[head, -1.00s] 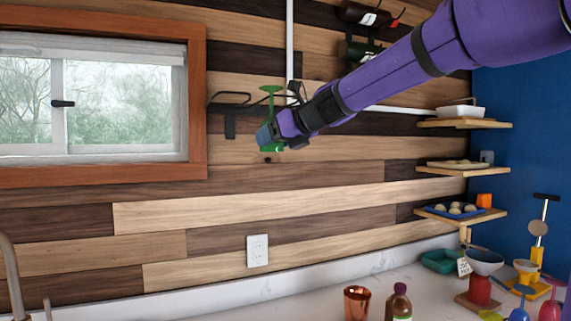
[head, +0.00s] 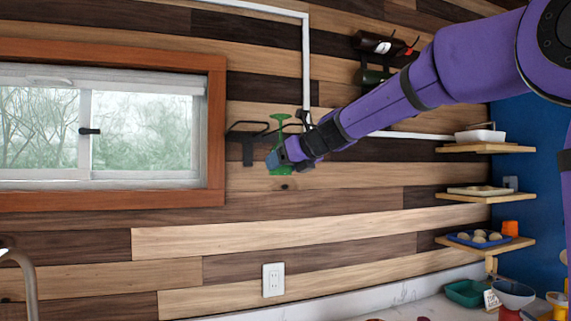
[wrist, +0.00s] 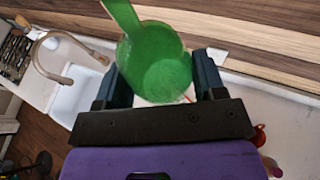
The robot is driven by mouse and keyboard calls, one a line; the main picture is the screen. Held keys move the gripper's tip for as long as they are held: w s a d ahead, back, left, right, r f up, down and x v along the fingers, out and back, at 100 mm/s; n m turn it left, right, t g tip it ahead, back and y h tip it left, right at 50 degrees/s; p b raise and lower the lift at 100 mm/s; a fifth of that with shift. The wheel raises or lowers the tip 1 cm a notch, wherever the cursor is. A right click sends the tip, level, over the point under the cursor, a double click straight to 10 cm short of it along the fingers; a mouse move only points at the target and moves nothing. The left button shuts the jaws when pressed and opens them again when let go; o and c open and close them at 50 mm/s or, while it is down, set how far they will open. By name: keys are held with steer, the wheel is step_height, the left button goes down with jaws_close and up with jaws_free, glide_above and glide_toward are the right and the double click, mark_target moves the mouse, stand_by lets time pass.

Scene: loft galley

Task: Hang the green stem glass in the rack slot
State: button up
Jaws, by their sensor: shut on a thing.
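The green stem glass (head: 280,126) hangs upside down in my grip, foot up and bowl down, beside the wall in the head view. My gripper (head: 276,160) is shut on its bowl. In the wrist view the green bowl (wrist: 163,72) sits between the two fingers of my gripper (wrist: 157,82), with the stem running to the upper left. The black wire rack (head: 247,134) is fixed to the wall. The glass's foot is at about rack height in the picture, near the rack's right part. My gripper hides some of the rack; I cannot tell whether the stem is in a slot.
Dark bottles (head: 372,42) are held on the wall above my arm. A white pipe (head: 306,60) runs down behind the rack area. A window (head: 140,130) lies to the left. Wooden shelves (head: 485,198) with dishes stand at the right.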

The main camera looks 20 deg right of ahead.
steer(key=w+f, duration=0.1)
steer(key=w, duration=0.9)
steer(key=shift+w+f, duration=0.15)
steer(key=shift+w, duration=0.1)
stand_by(0.7)
stand_by(0.3)
steer(key=o, duration=1)
steer(key=shift+o, duration=0.2)
steer(key=v, duration=1)
steer(key=shift+s, duration=0.35)
